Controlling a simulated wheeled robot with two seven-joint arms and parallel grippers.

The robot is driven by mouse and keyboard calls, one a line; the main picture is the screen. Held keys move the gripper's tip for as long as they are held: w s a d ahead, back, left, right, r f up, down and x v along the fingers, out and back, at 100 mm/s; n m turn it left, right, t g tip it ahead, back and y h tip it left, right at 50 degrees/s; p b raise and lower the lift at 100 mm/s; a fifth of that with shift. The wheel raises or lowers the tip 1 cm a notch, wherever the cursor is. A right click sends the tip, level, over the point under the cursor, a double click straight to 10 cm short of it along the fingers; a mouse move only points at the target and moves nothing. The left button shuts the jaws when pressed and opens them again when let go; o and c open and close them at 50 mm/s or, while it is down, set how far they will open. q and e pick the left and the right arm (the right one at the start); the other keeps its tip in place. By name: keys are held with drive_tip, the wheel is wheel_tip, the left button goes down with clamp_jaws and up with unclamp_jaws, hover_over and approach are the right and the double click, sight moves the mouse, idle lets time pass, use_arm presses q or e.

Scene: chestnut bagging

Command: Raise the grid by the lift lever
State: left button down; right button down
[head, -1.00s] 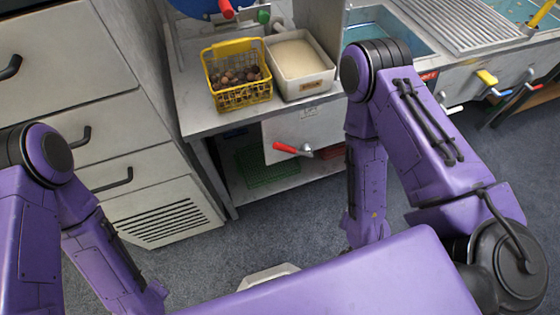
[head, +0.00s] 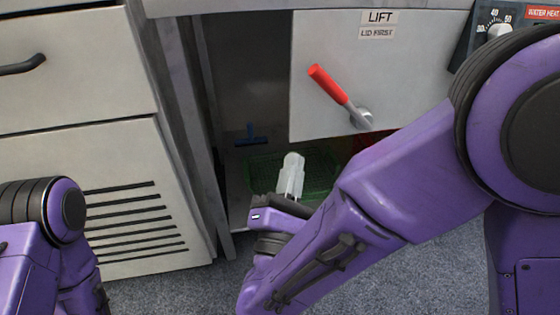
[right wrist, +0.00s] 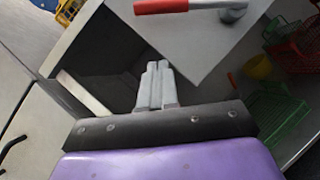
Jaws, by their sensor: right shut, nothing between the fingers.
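The lift lever (head: 328,84) has a red handle tilted up to the left from a round metal pivot (head: 362,118) on a pale panel (head: 420,75). A "LIFT" label (head: 380,17) is above it. My right gripper (head: 292,162) is shut and empty, below and left of the lever, apart from it. In the right wrist view, the right gripper's fingers (right wrist: 157,72) are together, and the red lever handle (right wrist: 162,6) lies beyond them at the top edge. The grid cannot be made out in the current views. My left gripper is out of view.
Below the panel is an open shelf with a green basket (head: 318,172) and a blue tool (head: 251,136). A drawer cabinet (head: 70,80) stands at left. A dial box (head: 495,32) is at upper right. A yellow bowl (right wrist: 257,66) shows in the right wrist view.

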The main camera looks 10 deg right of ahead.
sight(341, 98)
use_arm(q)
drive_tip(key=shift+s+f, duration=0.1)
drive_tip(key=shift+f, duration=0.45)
use_arm(e)
drive_tip(key=shift+s+f+m, duration=0.15)
drive_tip(key=shift+s+m, duration=0.2)
drive_tip(key=shift+m, duration=0.55)
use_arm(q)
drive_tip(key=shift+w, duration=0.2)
use_arm(e)
drive_tip(key=s+d+r+x, duration=0.1)
drive_tip(key=d+r+x, duration=0.1)
drive_tip(key=x, duration=1)
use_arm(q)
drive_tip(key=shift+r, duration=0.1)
use_arm(e)
drive_tip(key=shift+w+d+r, duration=0.1)
drive_tip(key=shift+r, duration=0.05)
